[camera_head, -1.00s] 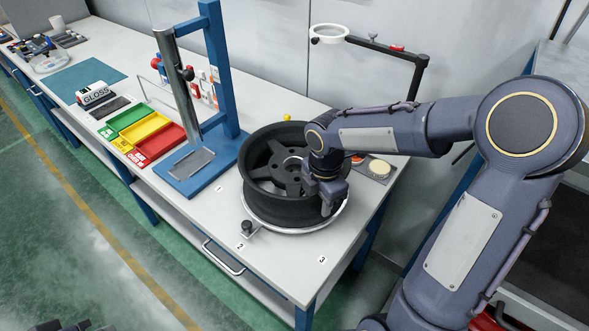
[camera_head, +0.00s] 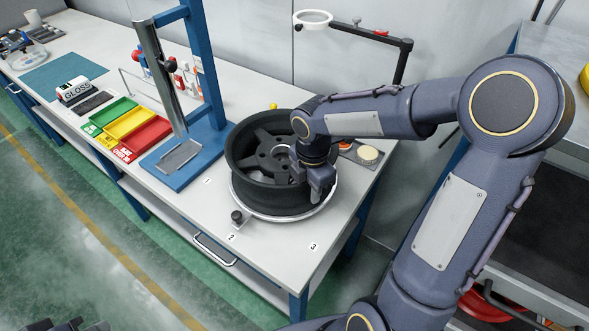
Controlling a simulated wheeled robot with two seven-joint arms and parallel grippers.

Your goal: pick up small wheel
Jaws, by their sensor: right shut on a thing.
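The small wheel (camera_head: 248,178) is a dark grey spoked rim lying flat on a silver round plate near the front right end of the workbench. My right gripper (camera_head: 318,194) points down at the wheel's right front edge and is shut on the rim. The gripper and wrist cover part of the wheel's right side. I see no clear gap between the wheel and the plate. A dark part of my left arm's end (camera_head: 75,326) barely shows at the bottom left edge; its fingers cannot be made out.
A blue press stand (camera_head: 205,75) with a metal column stands left of the wheel. Green, yellow and red trays (camera_head: 128,122) lie further left. A black arm with a white ring (camera_head: 313,18) rises behind.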

